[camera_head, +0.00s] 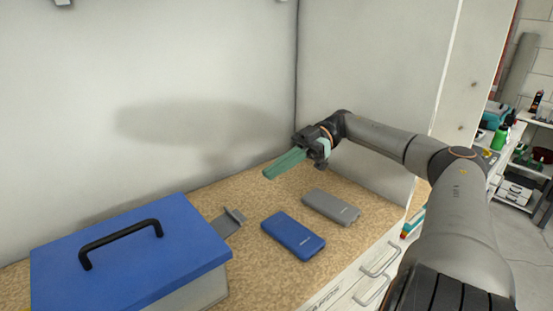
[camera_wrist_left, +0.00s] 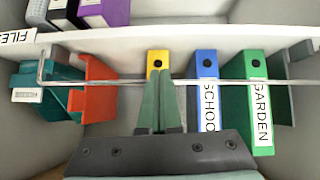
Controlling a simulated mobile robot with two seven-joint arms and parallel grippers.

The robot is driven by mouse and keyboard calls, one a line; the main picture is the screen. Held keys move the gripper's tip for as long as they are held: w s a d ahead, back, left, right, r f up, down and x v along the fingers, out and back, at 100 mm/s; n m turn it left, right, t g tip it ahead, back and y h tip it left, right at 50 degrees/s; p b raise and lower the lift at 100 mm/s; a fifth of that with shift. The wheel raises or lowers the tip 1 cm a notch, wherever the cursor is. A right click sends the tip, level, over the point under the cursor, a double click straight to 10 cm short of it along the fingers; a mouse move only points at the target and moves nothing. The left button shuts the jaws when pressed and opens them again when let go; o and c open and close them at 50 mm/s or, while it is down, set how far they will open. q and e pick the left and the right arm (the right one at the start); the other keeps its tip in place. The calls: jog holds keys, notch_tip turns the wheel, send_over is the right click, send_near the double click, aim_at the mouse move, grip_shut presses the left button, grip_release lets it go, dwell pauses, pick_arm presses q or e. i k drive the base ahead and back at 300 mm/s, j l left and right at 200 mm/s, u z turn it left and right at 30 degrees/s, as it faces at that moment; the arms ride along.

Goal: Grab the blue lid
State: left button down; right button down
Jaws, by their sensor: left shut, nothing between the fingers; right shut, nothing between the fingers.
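The blue lid (camera_head: 178,252) lies on a pale box (camera_head: 203,291) at the lower left of the head view. It has a black arched handle (camera_head: 120,232) on top. My right gripper (camera_head: 269,174) has green fingers that are shut and empty. It is above the worktop, to the right of the lid and well apart from it. My left gripper (camera_wrist_left: 160,84) shows only in the left wrist view. Its green fingers are shut and empty, in front of shelved binders. The lid is not in that view.
On the speckled worktop (camera_head: 258,205) lie a blue flat case (camera_head: 292,236), a grey flat case (camera_head: 331,207) and a grey metal piece (camera_head: 228,221). Pale walls stand behind. The left wrist view shows a yellow binder (camera_wrist_left: 158,63), a blue binder (camera_wrist_left: 207,66) and a green binder (camera_wrist_left: 258,72) behind a metal rail.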

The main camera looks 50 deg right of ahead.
aim_at(131, 260)
jog(key=k+j, duration=0.2)
jog(key=k, duration=0.3)
jog(key=k+j, duration=0.15)
jog(key=k, duration=0.35)
